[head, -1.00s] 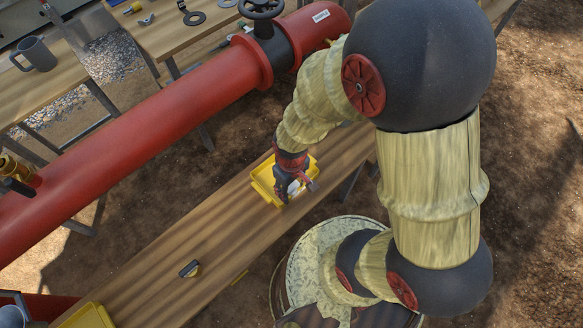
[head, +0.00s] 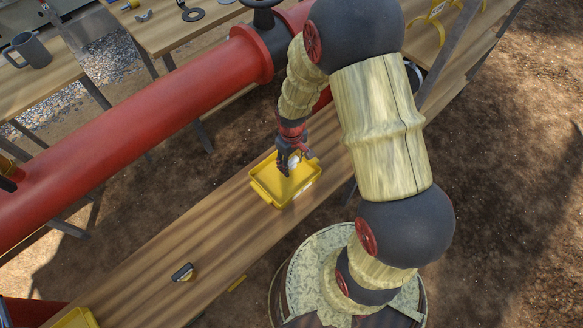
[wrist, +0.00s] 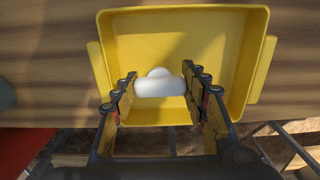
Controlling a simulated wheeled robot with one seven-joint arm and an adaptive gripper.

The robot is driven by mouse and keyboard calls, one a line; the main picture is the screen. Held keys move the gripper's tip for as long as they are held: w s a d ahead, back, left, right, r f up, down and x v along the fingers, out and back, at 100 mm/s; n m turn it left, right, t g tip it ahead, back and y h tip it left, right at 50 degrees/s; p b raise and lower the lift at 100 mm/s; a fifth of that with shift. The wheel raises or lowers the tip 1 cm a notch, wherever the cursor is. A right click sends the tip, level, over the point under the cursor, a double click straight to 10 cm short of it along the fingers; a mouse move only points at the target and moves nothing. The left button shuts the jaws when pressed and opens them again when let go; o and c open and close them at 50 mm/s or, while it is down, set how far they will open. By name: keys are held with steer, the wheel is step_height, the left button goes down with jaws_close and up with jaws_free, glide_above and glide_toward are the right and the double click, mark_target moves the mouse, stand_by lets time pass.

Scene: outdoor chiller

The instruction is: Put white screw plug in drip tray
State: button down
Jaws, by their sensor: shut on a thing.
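The white screw plug (wrist: 160,87) is held between the fingers of my gripper (wrist: 160,90); in the head view the plug (head: 294,162) shows as a small white patch. My gripper (head: 292,163) is shut on it and points down over the yellow drip tray (head: 305,187). In the wrist view the drip tray (wrist: 225,50) lies behind the plug, and the plug is over its near part. The tray looks empty. I cannot tell the exact height of the plug above the tray floor.
The tray stands on a long wooden bench (head: 215,235). A thick red pipe (head: 130,130) runs behind the bench.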

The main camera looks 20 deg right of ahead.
mark_target(291, 167)
steer(key=shift+f+b, duration=0.7)
steer(key=shift+f, duration=0.8)
steer(key=shift+f, duration=0.15)
steer(key=c, duration=1)
jaws_free()
